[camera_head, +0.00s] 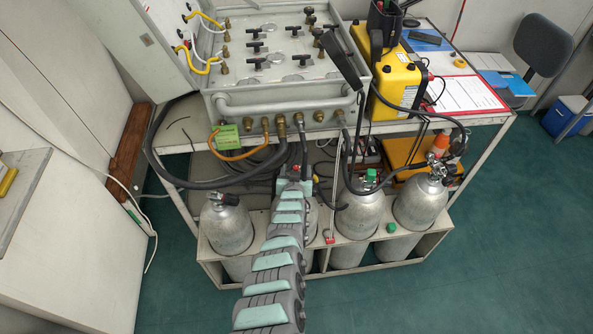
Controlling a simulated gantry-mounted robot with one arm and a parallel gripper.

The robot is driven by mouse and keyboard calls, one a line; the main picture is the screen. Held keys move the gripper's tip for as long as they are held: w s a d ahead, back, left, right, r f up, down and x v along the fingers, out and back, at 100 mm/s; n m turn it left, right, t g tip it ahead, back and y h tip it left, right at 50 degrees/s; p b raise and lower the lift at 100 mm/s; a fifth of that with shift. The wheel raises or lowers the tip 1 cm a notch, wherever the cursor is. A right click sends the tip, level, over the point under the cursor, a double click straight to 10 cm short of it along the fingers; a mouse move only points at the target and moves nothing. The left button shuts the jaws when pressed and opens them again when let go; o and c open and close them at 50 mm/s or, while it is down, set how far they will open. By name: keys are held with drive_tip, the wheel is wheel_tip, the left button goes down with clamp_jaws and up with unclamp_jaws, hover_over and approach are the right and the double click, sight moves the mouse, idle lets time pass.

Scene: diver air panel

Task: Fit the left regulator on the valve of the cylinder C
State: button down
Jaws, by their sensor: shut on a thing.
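My arm reaches up from the bottom, and my gripper (294,180) is at its far end, just in front of the panel's lower edge. It is shut on the left regulator, which is mostly hidden by the gripper; a dark hose (303,150) runs from the panel down to it. Several grey cylinders stand in a rack below: one at the left (228,228) with a black-knobbed valve, one partly hidden behind my arm (312,220), one with a green cap (361,212) and one at the right (421,203) with a regulator (438,170) at its top. I cannot read which is C.
The air panel (270,62) stands on a trolley above the cylinders, with thick hoses looping below it. A yellow case (398,82) sits at its right. The rack (418,243) has raised edges.

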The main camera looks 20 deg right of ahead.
drive_tip(key=shift+f+b, duration=0.35)
drive_tip(key=shift+b, duration=0.05)
idle(0.4)
drive_tip(key=shift+c, duration=1)
unclamp_jaws()
drive_tip(key=shift+a, duration=0.1)
drive_tip(key=shift+s+a+r+p, duration=0.15)
drive_tip(key=shift+s+r+p, duration=0.05)
drive_tip(key=shift+p, duration=0.35)
drive_tip(key=p+v, duration=0.8)
drive_tip(key=shift+r, duration=0.1)
drive_tip(key=shift+s, duration=0.35)
drive_tip(key=shift+s+a+r+p, duration=0.2)
drive_tip(key=shift+s+a+p, duration=0.1)
drive_tip(key=shift+s+p, duration=0.25)
